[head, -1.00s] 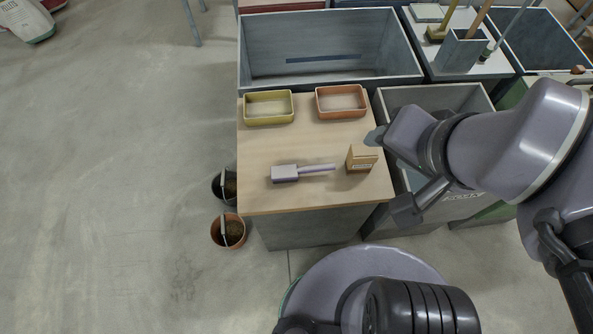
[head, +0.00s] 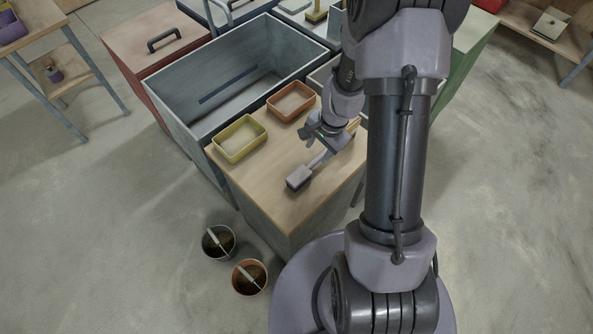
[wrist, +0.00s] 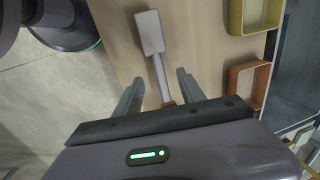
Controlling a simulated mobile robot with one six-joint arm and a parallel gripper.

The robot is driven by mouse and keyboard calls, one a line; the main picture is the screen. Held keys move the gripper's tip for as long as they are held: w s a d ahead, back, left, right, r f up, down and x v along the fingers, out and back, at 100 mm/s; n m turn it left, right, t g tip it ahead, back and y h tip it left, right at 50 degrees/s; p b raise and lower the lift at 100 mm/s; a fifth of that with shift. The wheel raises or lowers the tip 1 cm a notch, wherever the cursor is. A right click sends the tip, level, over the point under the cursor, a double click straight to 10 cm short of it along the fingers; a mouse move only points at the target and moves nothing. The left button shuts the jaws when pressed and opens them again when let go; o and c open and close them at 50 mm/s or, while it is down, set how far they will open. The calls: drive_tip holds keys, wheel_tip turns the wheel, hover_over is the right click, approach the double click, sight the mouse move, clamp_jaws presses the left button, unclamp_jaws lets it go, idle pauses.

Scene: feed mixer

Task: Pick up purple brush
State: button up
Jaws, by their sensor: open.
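The purple brush (head: 300,177) lies on the wooden tabletop (head: 262,190), its block head toward the front and its handle toward my gripper. In the wrist view the brush (wrist: 150,35) points away from me, with its handle running down between my fingers. My gripper (head: 328,138) is open above the handle end of the brush. In the wrist view its two fingers (wrist: 157,88) stand on either side of the handle, apart from it. The handle's far end is hidden by the gripper body.
A yellow tray (head: 240,153) and an orange tray (head: 272,113) stand behind the brush on the table. A big grey bin (head: 180,120) is behind them. Two pots (head: 219,256) stand on the floor in front of the table. A small wooden piece is partly visible under my gripper (wrist: 168,104).

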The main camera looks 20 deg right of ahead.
sight(313, 163)
drive_tip(key=f, duration=0.1)
drive_tip(key=f+b, duration=0.1)
drive_tip(key=f, duration=0.1)
drive_tip(key=f+b, duration=0.1)
drive_tip(key=shift+w+a+f, duration=0.2)
drive_tip(key=shift+w+f, duration=0.15)
drive_tip(key=shift+w, duration=0.05)
drive_tip(key=f+b, duration=0.2)
drive_tip(key=f, duration=0.1)
drive_tip(key=f+b, duration=0.1)
drive_tip(key=f, duration=0.1)
drive_tip(key=shift+w+a+f, duration=0.15)
drive_tip(key=shift+w+a, duration=0.05)
drive_tip(key=shift+w, duration=0.05)
drive_tip(key=shift+r, duration=0.2)
clamp_jaws()
